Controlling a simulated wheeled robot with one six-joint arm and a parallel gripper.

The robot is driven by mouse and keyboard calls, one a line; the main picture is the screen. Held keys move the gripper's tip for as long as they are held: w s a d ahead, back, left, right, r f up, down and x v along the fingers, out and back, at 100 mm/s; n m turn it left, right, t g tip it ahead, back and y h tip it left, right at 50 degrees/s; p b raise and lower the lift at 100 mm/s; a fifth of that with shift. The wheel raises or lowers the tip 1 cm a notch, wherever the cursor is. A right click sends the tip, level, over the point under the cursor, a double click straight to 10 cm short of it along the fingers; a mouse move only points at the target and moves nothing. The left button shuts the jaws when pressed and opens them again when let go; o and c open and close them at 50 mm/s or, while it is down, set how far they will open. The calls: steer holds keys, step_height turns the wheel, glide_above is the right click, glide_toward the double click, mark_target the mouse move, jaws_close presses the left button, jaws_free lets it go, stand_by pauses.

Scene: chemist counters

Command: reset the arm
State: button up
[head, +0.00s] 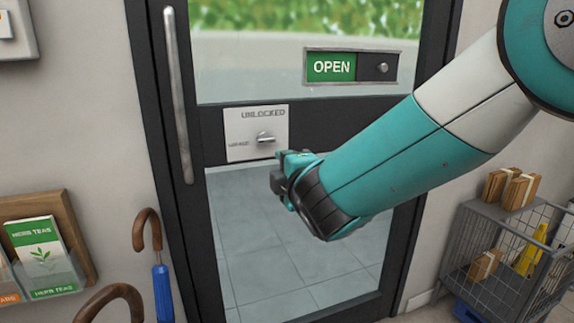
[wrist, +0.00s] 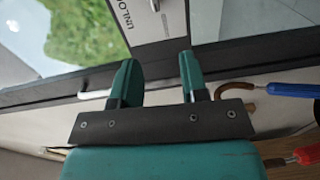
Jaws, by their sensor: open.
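My arm reaches in from the right in the head view. My gripper (head: 280,172) is in front of the glass door (head: 290,235), just below and right of the lock plate (head: 240,135). The plate reads "UNLOCKED" and has a small metal turn knob (head: 265,138). In the wrist view my gripper (wrist: 160,75) shows two teal fingers set apart with nothing between them. The lock plate (wrist: 150,22) lies beyond the fingertips there. I cannot tell the exact gap between fingers and door.
The door has a long vertical handle (head: 178,95) and a green "OPEN" sign slider (head: 353,67). Umbrellas with hooked handles (head: 150,228) stand at lower left, beside a herb tea leaflet rack (head: 40,250). A wire cart with parcels (head: 500,255) stands at right.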

steer(key=s+d+f+m+g+h, duration=0.3)
steer(key=s+d+m+g, duration=0.4)
steer(key=s+d+m, duration=0.4)
steer(key=s+d+f+m+g, duration=0.15)
steer(key=s+d+g, duration=0.3)
steer(key=s, duration=0.55)
steer(key=s+d+m+g, duration=0.3)
steer(key=s+g, duration=0.2)
steer(key=s, duration=0.6)
step_height(320, 180, up, 14)
steer(key=p, duration=1.4)
steer(key=shift+a, duration=0.25)
